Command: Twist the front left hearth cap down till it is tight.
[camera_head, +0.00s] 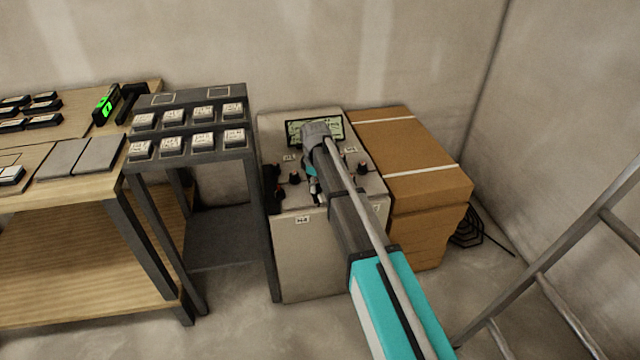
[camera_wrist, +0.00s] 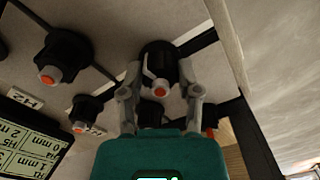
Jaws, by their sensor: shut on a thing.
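The hearth top is a pale slab (camera_head: 270,130) on a pale box, with dark joints between its tiles in the wrist view. My gripper (camera_head: 315,192) reaches down over the front part of it; arm and wrist hide much there. In the wrist view my gripper (camera_wrist: 160,78) has its two grey fingers on either side of a black cap (camera_wrist: 156,54) with an orange centre, shut on it. No readable label shows which cap this is. Other black caps with orange centres stand at the upper left (camera_wrist: 66,58) and lower left (camera_wrist: 86,110), clear of the fingers.
A lit display panel (camera_wrist: 30,135) lies near the caps. Left of the hearth is a dark stand (camera_head: 190,135) with several labelled blocks, then a wooden bench (camera_head: 60,200). Cardboard boxes (camera_head: 425,175) stand close on the right, and a metal ladder (camera_head: 560,265) beyond.

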